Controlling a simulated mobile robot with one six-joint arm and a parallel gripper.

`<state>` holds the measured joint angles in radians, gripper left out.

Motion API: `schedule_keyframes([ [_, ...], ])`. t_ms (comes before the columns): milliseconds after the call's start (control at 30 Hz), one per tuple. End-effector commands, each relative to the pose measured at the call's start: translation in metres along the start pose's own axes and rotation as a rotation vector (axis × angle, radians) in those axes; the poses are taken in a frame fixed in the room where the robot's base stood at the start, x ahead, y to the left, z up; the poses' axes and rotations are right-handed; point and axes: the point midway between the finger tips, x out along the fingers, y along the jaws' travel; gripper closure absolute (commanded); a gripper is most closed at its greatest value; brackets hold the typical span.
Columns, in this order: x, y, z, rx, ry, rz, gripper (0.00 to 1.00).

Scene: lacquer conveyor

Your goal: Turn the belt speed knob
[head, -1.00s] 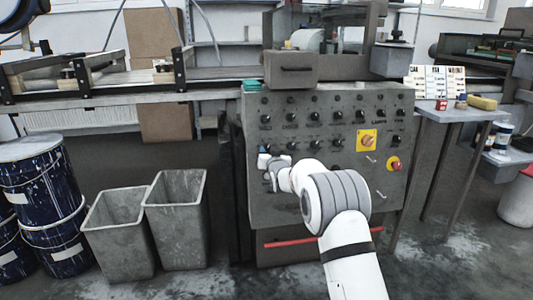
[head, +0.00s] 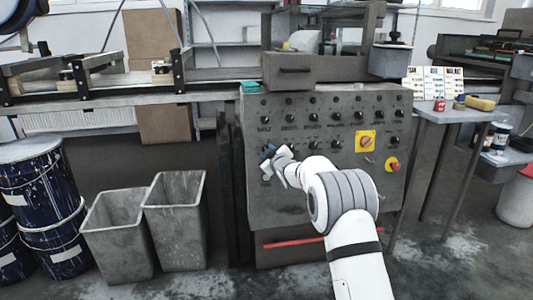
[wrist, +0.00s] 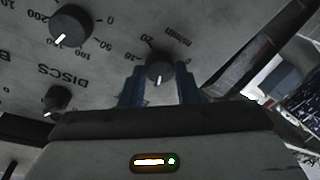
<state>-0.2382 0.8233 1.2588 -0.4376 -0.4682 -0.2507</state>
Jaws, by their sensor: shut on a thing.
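The belt speed knob (wrist: 160,68) is a small dark round knob with a white pointer line, on a grey panel face marked "m/min", with 0 and 20 beside it. My gripper (wrist: 160,84) has its two blue fingers on either side of this knob and is shut on it. The pointer line faces toward the gripper body in the wrist view. In the head view my gripper (head: 267,153) is at the left edge of the control panel (head: 290,205), tilted, and hides the knob.
Other knobs are close by in the wrist view, a large one (wrist: 72,25) and a smaller one (wrist: 58,98). A yellow switch plate (head: 365,142) and a red button (head: 392,165) are on the panel's right. Grey bins (head: 175,215) stand left of the panel.

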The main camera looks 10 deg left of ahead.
Motion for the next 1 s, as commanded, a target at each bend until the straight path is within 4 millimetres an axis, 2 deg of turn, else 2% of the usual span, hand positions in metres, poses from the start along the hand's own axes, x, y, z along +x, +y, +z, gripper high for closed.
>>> schedule_keyframes([
  [1000, 0.0011, -0.002, -0.0054, -0.952, -0.055, -0.168, 0.94],
])
